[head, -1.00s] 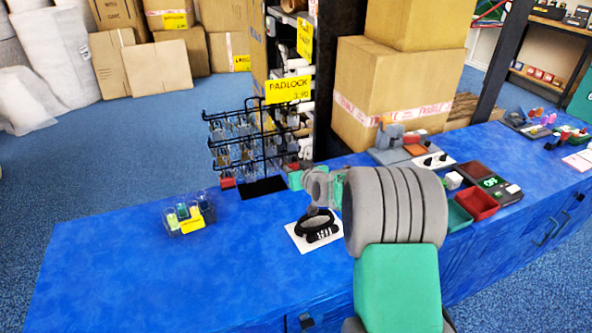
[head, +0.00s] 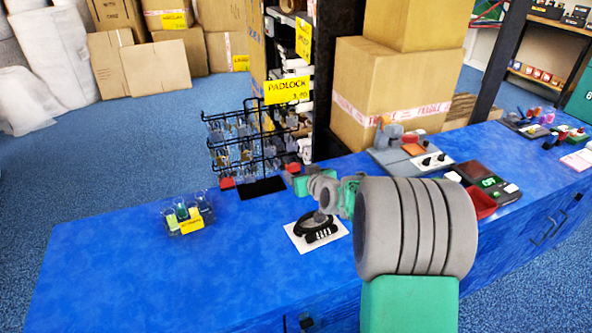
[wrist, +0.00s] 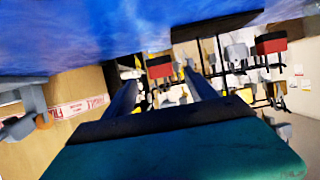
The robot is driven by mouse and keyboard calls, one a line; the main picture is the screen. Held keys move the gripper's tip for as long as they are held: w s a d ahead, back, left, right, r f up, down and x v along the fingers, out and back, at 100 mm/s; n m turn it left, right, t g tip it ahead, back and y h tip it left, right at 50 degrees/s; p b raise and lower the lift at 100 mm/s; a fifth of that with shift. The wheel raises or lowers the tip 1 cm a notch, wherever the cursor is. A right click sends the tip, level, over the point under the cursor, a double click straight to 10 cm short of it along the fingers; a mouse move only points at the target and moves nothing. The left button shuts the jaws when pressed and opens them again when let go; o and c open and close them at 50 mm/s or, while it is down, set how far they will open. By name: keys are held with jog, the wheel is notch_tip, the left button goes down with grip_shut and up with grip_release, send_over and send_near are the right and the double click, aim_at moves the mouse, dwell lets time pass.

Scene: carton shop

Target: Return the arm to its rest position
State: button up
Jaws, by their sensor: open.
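My arm reaches over the blue counter (head: 120,270) in the head view, its grey ribbed joint and green link in the right foreground. In the wrist view my gripper (wrist: 160,85) is open, its two dark fingers apart with nothing held between them. In the head view the fingers are too small and covered to make out. The wrist view looks tilted over, with the counter along the top and hanging padlocks (wrist: 236,52) beyond the fingers.
A black padlock rack (head: 250,145) stands behind the arm's end. A combination lock (head: 318,230) lies on a white card below it. The counter's left front is bare.

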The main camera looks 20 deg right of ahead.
jog(key=v, duration=0.2)
jog(key=shift+s+r, duration=0.15)
jog(key=shift+s, duration=0.15)
jog(key=s+a+r+n+g+p, duration=0.1)
jog(key=s+a+r+g+p, duration=0.5)
jog(key=s+a+r+p, duration=0.55)
jog(key=s+a+r+g+p, duration=0.1)
jog(key=s+g, duration=0.1)
jog(key=s, duration=0.5)
jog(key=s+a+r+g+p, duration=0.1)
jog(key=s+r+g+p, duration=0.1)
jog(key=s, duration=0.6)
jog(key=shift+s+a+m, duration=0.2)
jog(key=shift+a+m, duration=0.1)
jog(key=shift+m, duration=0.1)
jog(key=shift+r, duration=0.15)
